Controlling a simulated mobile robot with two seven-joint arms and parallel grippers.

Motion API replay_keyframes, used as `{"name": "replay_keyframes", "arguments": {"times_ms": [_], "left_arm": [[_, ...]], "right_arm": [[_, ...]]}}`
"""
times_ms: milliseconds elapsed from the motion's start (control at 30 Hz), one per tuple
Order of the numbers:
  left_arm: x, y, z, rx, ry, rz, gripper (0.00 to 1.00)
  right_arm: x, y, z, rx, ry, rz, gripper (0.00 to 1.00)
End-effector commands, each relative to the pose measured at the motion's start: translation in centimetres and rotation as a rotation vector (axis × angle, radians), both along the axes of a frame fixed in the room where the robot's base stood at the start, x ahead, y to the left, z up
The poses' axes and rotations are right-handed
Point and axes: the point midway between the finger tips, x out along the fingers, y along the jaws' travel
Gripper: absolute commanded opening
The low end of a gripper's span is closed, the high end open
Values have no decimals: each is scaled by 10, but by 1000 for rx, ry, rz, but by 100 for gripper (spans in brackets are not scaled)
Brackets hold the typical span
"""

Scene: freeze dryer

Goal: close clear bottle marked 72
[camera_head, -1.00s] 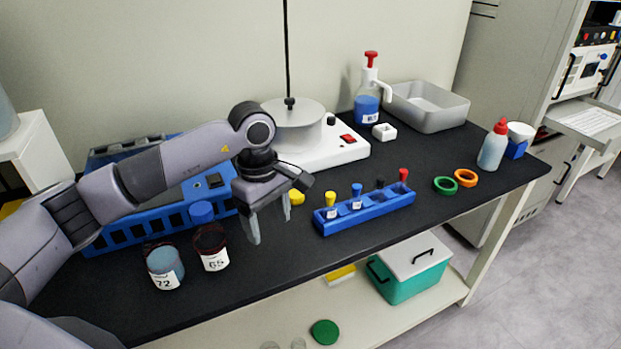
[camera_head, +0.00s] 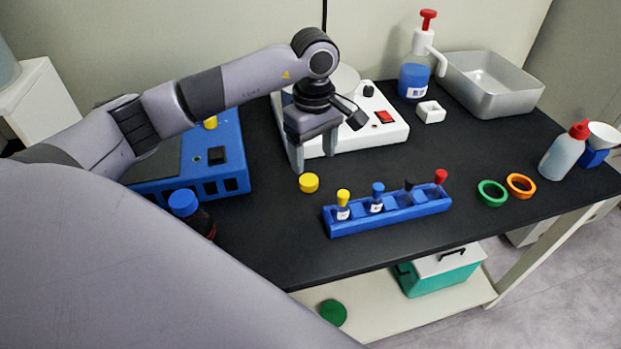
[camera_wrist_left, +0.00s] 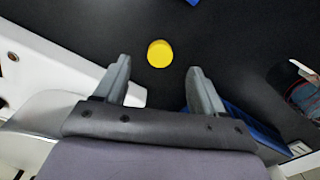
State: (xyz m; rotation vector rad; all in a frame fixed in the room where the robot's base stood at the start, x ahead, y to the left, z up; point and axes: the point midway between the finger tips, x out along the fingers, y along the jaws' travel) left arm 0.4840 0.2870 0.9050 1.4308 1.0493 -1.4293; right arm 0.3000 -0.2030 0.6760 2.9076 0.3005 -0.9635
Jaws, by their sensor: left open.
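A round yellow cap (camera_head: 309,183) lies on the black bench; it shows in the left wrist view (camera_wrist_left: 160,53) just ahead of the fingertips, roughly centred between them. My left gripper (camera_head: 313,160) is open and empty, pointing down above the bench behind the cap. Its two spread fingers show in the wrist view (camera_wrist_left: 157,70). The clear bottle marked 72 is hidden behind my arm in the head view. A dark bottle with a blue cap (camera_head: 183,203) is partly covered by the arm. My right gripper is not in view.
A blue rack (camera_head: 390,212) with several small capped vials stands right of the cap. The white hotplate device (camera_head: 365,135) is close behind the gripper. Green (camera_head: 492,193) and orange (camera_head: 521,186) rings lie further right. A blue device (camera_head: 225,170) stands left.

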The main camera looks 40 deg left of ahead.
Motion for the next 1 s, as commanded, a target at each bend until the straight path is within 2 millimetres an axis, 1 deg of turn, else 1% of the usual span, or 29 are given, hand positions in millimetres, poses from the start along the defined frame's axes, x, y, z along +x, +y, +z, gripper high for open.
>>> {"name": "replay_keyframes", "arguments": {"times_ms": [67,233,467,567,667,833,900,1000], "left_arm": [[0,0,-3,-1,1,1,70],[-1,1,-18,0,2,1,70],[0,1,-20,0,-1,0,70],[0,1,-23,0,2,0,70],[-2,4,-35,0,5,1,70],[-2,7,-60,-1,3,1,70],[-1,7,-67,-1,3,1,70],[-1,7,-71,-1,0,0,70]], "right_arm": [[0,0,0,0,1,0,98],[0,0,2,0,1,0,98],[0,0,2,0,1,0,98],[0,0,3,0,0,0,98],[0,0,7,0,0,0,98],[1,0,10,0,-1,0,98],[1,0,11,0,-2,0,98],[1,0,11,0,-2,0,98]]}}
